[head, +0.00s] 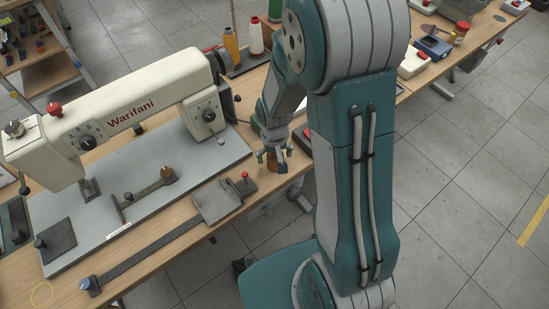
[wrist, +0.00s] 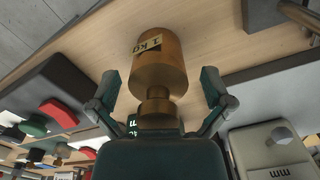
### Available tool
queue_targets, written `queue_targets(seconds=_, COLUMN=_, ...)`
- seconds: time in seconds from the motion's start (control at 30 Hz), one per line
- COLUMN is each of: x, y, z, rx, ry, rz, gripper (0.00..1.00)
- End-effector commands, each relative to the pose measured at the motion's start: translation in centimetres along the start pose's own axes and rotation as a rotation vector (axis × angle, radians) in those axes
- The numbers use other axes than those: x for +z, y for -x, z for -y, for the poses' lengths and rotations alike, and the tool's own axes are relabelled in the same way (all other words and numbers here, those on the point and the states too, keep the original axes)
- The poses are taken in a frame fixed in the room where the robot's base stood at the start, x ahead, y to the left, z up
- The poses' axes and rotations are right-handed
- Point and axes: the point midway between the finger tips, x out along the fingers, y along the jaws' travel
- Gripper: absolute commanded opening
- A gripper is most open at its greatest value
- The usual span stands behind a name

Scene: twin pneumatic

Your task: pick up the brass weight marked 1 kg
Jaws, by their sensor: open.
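The brass weight (wrist: 160,60) is a cylinder with a narrower neck and knob, and a pale label reading 1 KG. In the wrist view it stands on the wooden bench, between the two spread fingers of my gripper (wrist: 158,88). The fingers are open, one on each side, with visible gaps to the weight. In the head view my gripper (head: 272,154) points down over the weight (head: 270,162) near the bench's right part; the fingers partly hide it there.
A cream sewing machine (head: 130,105) on a grey base plate (head: 75,215) fills the bench's left. A metal slide with a red knob (head: 244,176) lies in front. Thread cones (head: 256,36) stand behind. A dark box (wrist: 55,85) and red button (wrist: 58,112) show in the wrist view.

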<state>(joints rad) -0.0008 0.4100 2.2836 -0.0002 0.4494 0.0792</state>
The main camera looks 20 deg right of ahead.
Motion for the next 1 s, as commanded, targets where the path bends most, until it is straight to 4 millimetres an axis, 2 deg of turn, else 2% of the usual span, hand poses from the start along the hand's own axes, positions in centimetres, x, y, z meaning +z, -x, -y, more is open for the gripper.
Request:
queue_targets(seconds=0.2, x=0.0, y=-0.1, z=0.0, rx=0.000, ry=0.000, rz=-0.001, gripper=1.00)
queue_targets(seconds=0.27, x=0.0, y=-0.1, z=0.0, rx=0.000, ry=0.000, rz=-0.001, gripper=0.73)
queue_targets(seconds=0.3, x=0.0, y=-0.1, z=0.0, rx=0.000, ry=0.000, rz=-0.001, gripper=0.55)
queue_targets(seconds=0.37, x=0.0, y=-0.1, z=0.0, rx=0.000, ry=0.000, rz=-0.001, gripper=0.29)
queue_targets(seconds=0.4, x=0.0, y=-0.1, z=0.0, rx=0.000, ry=0.000, rz=-0.001, gripper=0.11)
queue_targets(seconds=0.43, x=0.0, y=-0.1, z=0.0, rx=0.000, ry=0.000, rz=-0.001, gripper=0.07)
queue_targets(seconds=0.77, x=-0.1, y=0.1, z=0.0, rx=0.000, ry=0.000, rz=-0.003, gripper=0.06)
queue_targets(seconds=1.0, x=-0.5, y=1.9, z=0.0, rx=-0.001, ry=0.000, rz=-0.008, gripper=0.06)
